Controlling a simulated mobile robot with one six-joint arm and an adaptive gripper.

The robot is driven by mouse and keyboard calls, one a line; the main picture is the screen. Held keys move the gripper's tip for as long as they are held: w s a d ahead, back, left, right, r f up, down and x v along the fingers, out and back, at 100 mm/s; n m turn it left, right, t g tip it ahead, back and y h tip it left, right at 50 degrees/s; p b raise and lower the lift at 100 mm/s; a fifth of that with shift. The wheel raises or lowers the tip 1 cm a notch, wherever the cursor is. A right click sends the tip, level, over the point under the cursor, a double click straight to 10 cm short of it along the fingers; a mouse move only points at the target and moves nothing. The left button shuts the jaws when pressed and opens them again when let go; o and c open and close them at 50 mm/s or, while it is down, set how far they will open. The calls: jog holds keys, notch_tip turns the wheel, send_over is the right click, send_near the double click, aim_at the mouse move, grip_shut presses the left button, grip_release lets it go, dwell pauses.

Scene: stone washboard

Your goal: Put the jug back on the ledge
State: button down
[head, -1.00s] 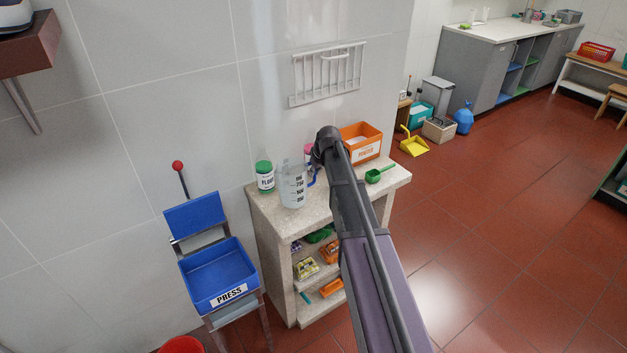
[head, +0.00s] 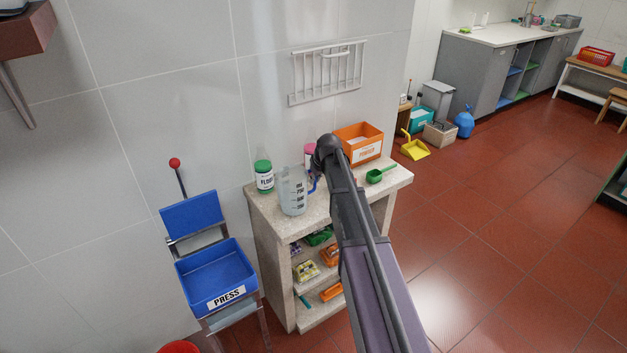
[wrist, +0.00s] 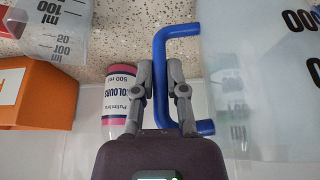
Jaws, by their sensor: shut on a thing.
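The jug (head: 292,196) is a clear measuring jug with black marks and a blue handle (head: 312,185). In the head view it is upright at the front left of the speckled stone ledge (head: 340,208); I cannot tell whether its base touches the stone. In the wrist view the jug (wrist: 262,90) fills the right side, and its blue handle (wrist: 160,60) runs between the fingers. My gripper (wrist: 160,75) is shut on this handle. In the head view my arm hides most of the gripper.
A pink-lidded colours bottle (wrist: 121,100), an orange powder bin (head: 360,146) and a green scoop (head: 380,173) are also on the ledge. A blue press (head: 215,275) stands at left. A rack (head: 328,73) hangs above.

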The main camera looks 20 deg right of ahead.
jog(key=c, duration=0.7)
grip_release()
jog(key=shift+r, duration=0.1)
jog(key=p+v, duration=1.1)
jog(key=v, duration=0.1)
jog(key=shift+r, duration=0.1)
dwell(0.5)
jog(key=s+a+m+g, duration=0.1)
jog(key=s+a, duration=0.2)
jog(key=s, duration=0.6)
jog(key=s+a+f+m+g+h, duration=0.1)
jog(key=s+a+g, duration=0.1)
jog(key=s, duration=0.7)
jog(key=s+a+m+g, duration=0.1)
jog(key=s+a, duration=0.3)
jog(key=s, duration=0.5)
jog(key=shift+s+a+f+m, duration=0.1)
jog(key=shift+a+f+m, duration=0.2)
jog(key=shift+a, duration=0.1)
